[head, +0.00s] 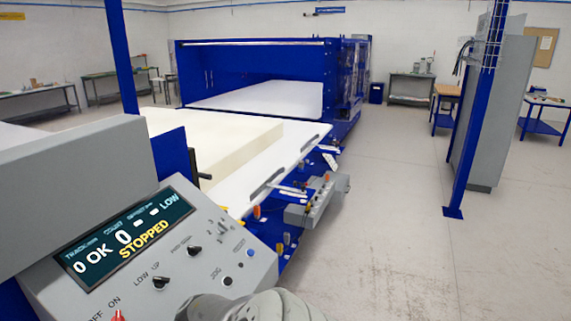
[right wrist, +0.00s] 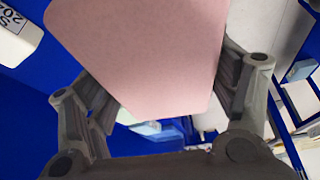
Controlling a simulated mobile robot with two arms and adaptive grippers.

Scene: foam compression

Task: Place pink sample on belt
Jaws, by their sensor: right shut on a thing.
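The pink sample (right wrist: 145,45) is a flat pink piece with rounded corners that fills the upper middle of the right wrist view. My right gripper (right wrist: 168,92) is shut on it, one finger at each side edge. The sample does not show in the head view. The white belt (head: 290,145) runs away from me into the blue machine (head: 250,62). A cream foam block (head: 215,145) lies on the belt's near part. A grey part of my own arm shows at the bottom of the head view. My left gripper is not in view.
A grey control panel (head: 215,235) stands close in front, its display (head: 125,238) reading "STOPPED" and "LOW". A blue post (head: 470,130) and grey cabinet (head: 495,110) stand at the right. The floor (head: 400,220) between them and the machine is clear.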

